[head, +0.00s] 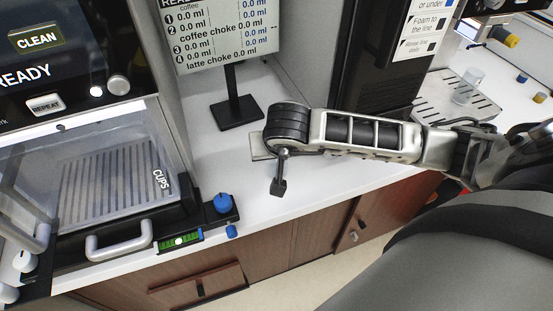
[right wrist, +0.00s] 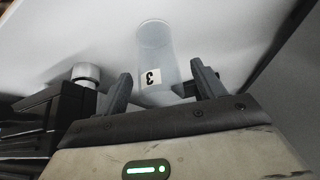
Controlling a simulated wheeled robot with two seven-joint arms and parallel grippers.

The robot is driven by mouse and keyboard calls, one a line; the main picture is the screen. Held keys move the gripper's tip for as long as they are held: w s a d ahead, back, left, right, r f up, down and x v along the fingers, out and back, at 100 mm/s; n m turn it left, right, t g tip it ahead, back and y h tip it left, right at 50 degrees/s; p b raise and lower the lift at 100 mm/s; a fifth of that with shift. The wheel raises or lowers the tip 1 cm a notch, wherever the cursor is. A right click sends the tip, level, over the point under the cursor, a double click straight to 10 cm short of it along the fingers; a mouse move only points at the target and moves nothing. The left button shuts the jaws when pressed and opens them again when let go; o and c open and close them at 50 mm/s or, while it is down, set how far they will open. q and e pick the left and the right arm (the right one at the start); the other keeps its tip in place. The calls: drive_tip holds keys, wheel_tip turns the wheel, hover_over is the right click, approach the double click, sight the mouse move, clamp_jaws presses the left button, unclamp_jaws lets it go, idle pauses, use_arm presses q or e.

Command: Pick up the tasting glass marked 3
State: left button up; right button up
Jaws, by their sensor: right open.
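The tasting glass marked 3 (right wrist: 155,55) is a clear tumbler with a white label reading 3, seen in the right wrist view. It stands between and just beyond the two dark fingers of my right gripper (right wrist: 160,74). The fingers are apart, one on each side of the glass's label end, and I see no firm grip on it. In the head view my right arm reaches in from the right over the white counter, and I cannot make out the marked glass there. My left gripper is out of view.
The coffee machine (head: 75,125) with its cup bay is at left. A clear glass (head: 467,90) is on a slatted drip tray (head: 430,112) at right. The counter's front edge is close below.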

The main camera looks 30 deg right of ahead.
drive_tip(key=shift+x, duration=1.5)
drive_tip(key=c, duration=1.1)
drive_tip(key=shift+o, duration=0.2)
